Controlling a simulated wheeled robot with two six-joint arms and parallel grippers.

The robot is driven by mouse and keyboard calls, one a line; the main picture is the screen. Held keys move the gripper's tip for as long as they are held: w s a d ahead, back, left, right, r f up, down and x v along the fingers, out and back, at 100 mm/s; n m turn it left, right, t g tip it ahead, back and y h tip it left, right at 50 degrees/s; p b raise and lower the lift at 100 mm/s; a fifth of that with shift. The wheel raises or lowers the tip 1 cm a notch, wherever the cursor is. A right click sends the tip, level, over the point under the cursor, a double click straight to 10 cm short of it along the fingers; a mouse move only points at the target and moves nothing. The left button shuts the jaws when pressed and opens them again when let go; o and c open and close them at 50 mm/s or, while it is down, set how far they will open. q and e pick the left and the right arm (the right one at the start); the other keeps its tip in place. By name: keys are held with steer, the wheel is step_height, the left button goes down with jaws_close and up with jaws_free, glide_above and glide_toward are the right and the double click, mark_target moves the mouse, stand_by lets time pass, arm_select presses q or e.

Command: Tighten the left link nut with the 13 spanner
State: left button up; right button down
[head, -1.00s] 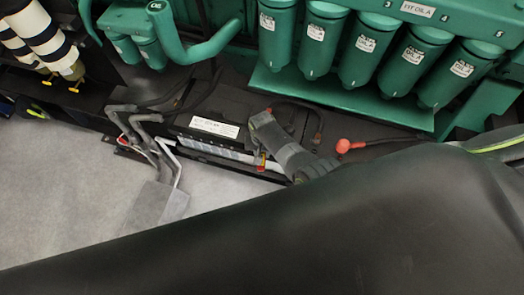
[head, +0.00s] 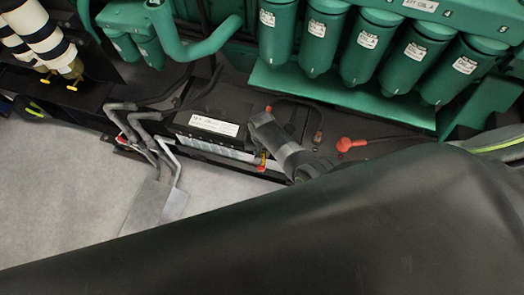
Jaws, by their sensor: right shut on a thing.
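My right gripper (head: 267,127) is a grey shape at the centre of the head view, its wrist running behind a large dark part of my own body. It is over the right end of a black battery-like box (head: 210,124) with a white label. It is shut, and the thing in it is largely hidden; I take it to be the 13 spanner. A small red and yellow piece shows just below the gripper. The left link nut is too small or hidden to make out. My left gripper is not in view.
Grey cables (head: 145,118) bend down left of the box. A red terminal cap (head: 347,144) on a black lead lies to the right. Green canisters (head: 361,45) in a row and a green pipe (head: 185,50) stand behind. The pale floor (head: 60,200) is open at left.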

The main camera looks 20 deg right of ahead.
steer(key=c, duration=1.6)
jaws_free()
steer(key=shift+c, duration=0.2)
jaws_close()
steer(key=shift+w+a+f+m+b, duration=0.15)
steer(key=shift+w+a+m+b, duration=0.15)
steer(key=shift+a+m+b, duration=0.25)
steer(key=shift+w+a+m, duration=0.15)
steer(key=shift+a+m, duration=0.2)
steer(key=shift+a, duration=0.1)
steer(key=shift+w+a+m+b, duration=0.6)
steer(key=shift+a+m, duration=0.3)
steer(key=shift+m, duration=0.1)
